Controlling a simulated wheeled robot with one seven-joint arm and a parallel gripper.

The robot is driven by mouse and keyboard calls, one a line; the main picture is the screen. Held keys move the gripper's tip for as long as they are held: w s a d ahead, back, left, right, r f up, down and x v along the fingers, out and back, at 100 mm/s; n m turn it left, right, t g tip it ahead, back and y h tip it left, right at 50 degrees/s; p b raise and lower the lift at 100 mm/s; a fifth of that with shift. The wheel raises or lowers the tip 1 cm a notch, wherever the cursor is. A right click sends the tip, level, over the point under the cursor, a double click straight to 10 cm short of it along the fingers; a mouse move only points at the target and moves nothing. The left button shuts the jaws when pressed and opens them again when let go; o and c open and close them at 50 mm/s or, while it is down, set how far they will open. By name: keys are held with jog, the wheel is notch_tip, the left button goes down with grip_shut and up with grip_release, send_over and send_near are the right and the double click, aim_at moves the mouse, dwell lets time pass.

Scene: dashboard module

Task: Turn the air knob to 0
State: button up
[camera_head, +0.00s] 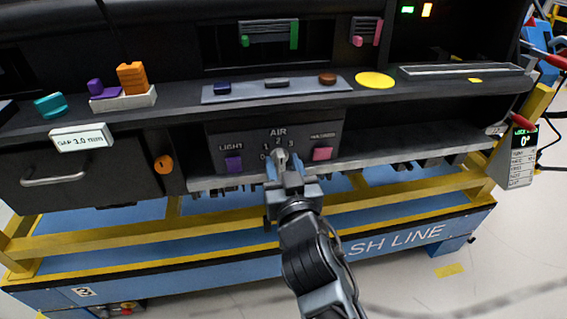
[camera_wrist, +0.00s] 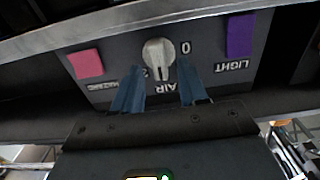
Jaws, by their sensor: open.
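The air knob (camera_head: 280,156) is a small grey round knob on the dark control panel (camera_head: 318,128), under the AIR label. It also shows in the wrist view (camera_wrist: 158,50), upside down, with the 0 mark to its right. Its raised grip stands roughly upright there, with a dark mark at its lower end toward the AIR label. My gripper (camera_head: 285,164) is in front of the knob, with blue fingers (camera_wrist: 158,74) open, one toward each side of it. A gap shows between the fingers and I see no contact. Some dial numbers are hidden by the fingers.
A purple light switch (camera_head: 233,163) is left of the knob and a pink hazard switch (camera_head: 322,153) is right. An orange knob (camera_head: 163,164) is on the drawer side. The shelf edge (camera_head: 360,162) runs below the panel. A meter (camera_head: 522,155) hangs at right.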

jog(key=shift+w, duration=0.25)
grip_shut()
dwell(0.3)
